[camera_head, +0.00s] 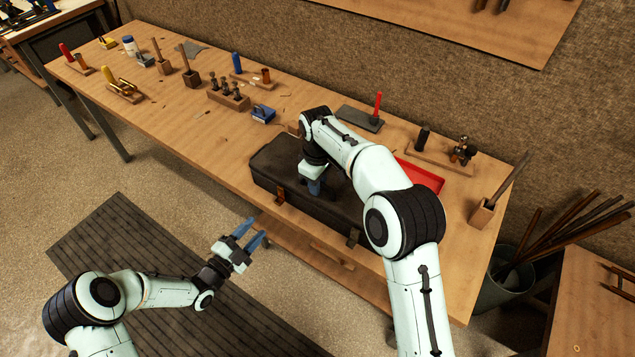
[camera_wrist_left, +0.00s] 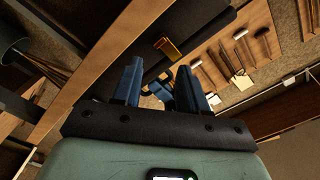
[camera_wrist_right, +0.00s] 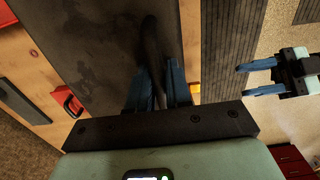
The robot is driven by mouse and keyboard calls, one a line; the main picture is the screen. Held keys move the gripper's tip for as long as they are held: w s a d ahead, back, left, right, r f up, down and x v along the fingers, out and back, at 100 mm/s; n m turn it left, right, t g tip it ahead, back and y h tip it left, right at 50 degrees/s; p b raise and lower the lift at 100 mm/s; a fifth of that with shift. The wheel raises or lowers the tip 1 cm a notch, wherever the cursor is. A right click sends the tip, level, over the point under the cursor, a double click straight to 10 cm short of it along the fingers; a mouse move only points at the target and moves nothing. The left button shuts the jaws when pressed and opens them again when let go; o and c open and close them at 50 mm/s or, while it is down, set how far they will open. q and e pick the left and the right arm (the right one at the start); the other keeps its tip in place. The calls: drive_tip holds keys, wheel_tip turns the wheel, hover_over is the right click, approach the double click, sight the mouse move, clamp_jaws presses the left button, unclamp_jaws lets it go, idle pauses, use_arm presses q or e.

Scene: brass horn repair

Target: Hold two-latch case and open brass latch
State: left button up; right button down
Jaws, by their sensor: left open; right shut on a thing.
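The dark two-latch case (camera_head: 275,162) lies closed on the workbench near its front edge. A brass latch (camera_head: 281,194) sits on its front left and another latch (camera_head: 353,237) on its front right. My left gripper (camera_head: 257,232) is open and empty in front of the bench, apart from the case. In the left wrist view, one brass latch (camera_wrist_left: 168,48) shows ahead between the open fingers (camera_wrist_left: 158,78).
A red tray (camera_head: 420,177) is right of the case, partly behind my right arm. A bucket of rods (camera_head: 503,285) stands at the bench's right. The space before the bench's left part is free.

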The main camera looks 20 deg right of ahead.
idle(0.4)
use_arm(q)
drive_tip(key=shift+d, duration=0.15)
drive_tip(key=c, duration=0.6)
drive_tip(key=d+f+g, duration=0.2)
drive_tip(key=d, duration=0.1)
drive_tip(key=s+d+f+g+y, duration=0.1)
drive_tip(key=d, duration=0.1)
clamp_jaws()
drive_tip(key=s+d+f+n+g+y, duration=0.2)
drive_tip(key=d+f+g+y, duration=0.2)
drive_tip(key=d+r+n+t+y, duration=0.1)
drive_tip(key=r+n+y, duration=0.3)
drive_tip(key=r, duration=0.4)
drive_tip(key=s+d+r+n+t+y, duration=0.1)
drive_tip(key=d+r+n+y, duration=0.2)
drive_tip(key=r, duration=0.6)
drive_tip(key=n+y, duration=0.1)
drive_tip(key=n, duration=0.1)
drive_tip(key=shift+s+d+r+n+t+y, duration=0.2)
drive_tip(key=shift+d+n+t+y, duration=0.1)
drive_tip(key=shift+d+y, duration=0.1)
